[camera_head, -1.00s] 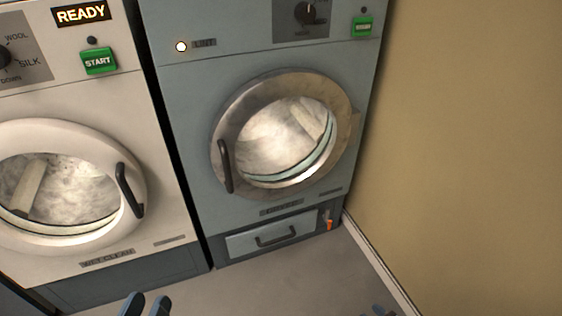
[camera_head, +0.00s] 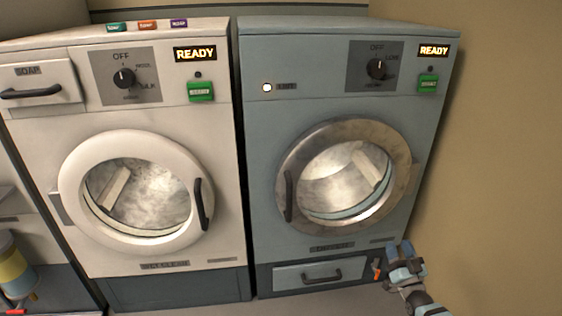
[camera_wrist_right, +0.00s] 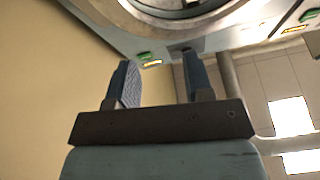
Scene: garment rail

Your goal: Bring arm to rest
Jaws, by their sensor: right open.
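My right gripper (camera_head: 402,250) is at the lower right of the head view, in front of the lower right corner of the blue-grey dryer (camera_head: 262,150). It is open, and its two fingers (camera_wrist_right: 160,85) stand apart with nothing between them in the right wrist view. The dryer's round door (camera_head: 290,165) is shut, and the drawer (camera_head: 295,275) below it looks shut. My left gripper is outside both views.
A white washer (camera_head: 40,150) with a shut round door stands left of the dryer. Both displays read READY. A tan wall (camera_head: 500,150) is close on the right. A yellow and blue container (camera_head: 14,270) is at the far left. An orange lever (camera_head: 376,268) is beside the drawer.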

